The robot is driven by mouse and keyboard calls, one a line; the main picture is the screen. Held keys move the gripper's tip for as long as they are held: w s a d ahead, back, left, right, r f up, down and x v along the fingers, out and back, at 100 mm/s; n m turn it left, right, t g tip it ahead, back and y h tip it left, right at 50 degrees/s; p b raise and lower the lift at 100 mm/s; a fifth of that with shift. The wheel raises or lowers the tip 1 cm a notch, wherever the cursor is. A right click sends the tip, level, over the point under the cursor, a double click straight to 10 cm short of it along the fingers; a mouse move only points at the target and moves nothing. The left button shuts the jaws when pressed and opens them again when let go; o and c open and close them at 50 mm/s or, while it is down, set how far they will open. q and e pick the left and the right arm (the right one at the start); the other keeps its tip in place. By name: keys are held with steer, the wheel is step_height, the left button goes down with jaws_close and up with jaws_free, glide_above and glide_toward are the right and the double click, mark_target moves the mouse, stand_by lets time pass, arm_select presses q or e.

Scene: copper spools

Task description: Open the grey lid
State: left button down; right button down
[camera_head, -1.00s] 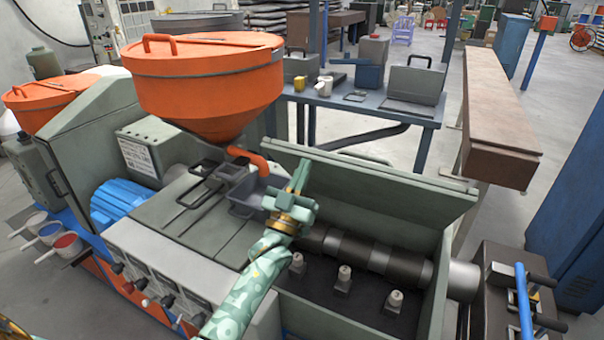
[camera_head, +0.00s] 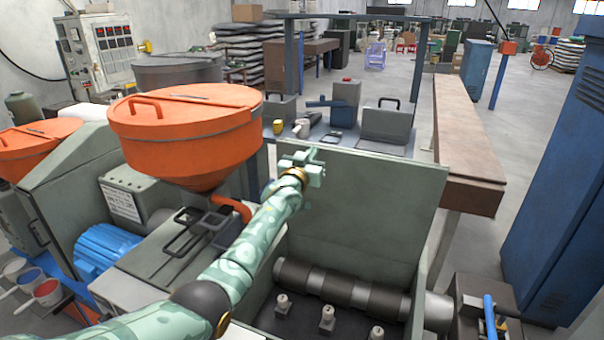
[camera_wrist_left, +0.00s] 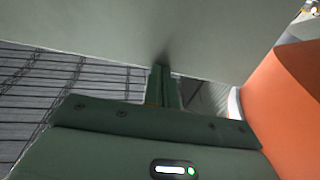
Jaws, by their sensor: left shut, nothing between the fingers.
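The grey lid (camera_head: 385,205) is a wide grey-green panel standing raised at the back of the machine's open housing. The dark roller shaft (camera_head: 340,288) shows in the housing below it. My left gripper (camera_head: 312,160) is shut and empty at the lid's upper left edge, in front of part of it. In the left wrist view, the shut fingers (camera_wrist_left: 163,88) point at a broad pale grey surface, seemingly the lid (camera_wrist_left: 190,35), and appear to be against or very close to it. Exact contact is hard to tell. My right gripper is not in view.
The orange hopper (camera_head: 190,140) stands left of my left gripper; its orange side also fills the right of the wrist view (camera_wrist_left: 290,100). Behind the lid is a table with a grey case (camera_head: 385,130) and cups. A blue cabinet (camera_head: 555,190) stands at the right.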

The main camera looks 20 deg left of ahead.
arm_select(q)
steer(key=shift+g, duration=0.7)
steer(key=w+b, duration=0.3)
steer(key=w, duration=0.2)
steer(key=shift+r+b, duration=0.15)
steer(key=shift+b, duration=0.15)
steer(key=shift+w+r+b, duration=0.2)
steer(key=shift+w+b, duration=0.3)
steer(key=shift+w, duration=0.05)
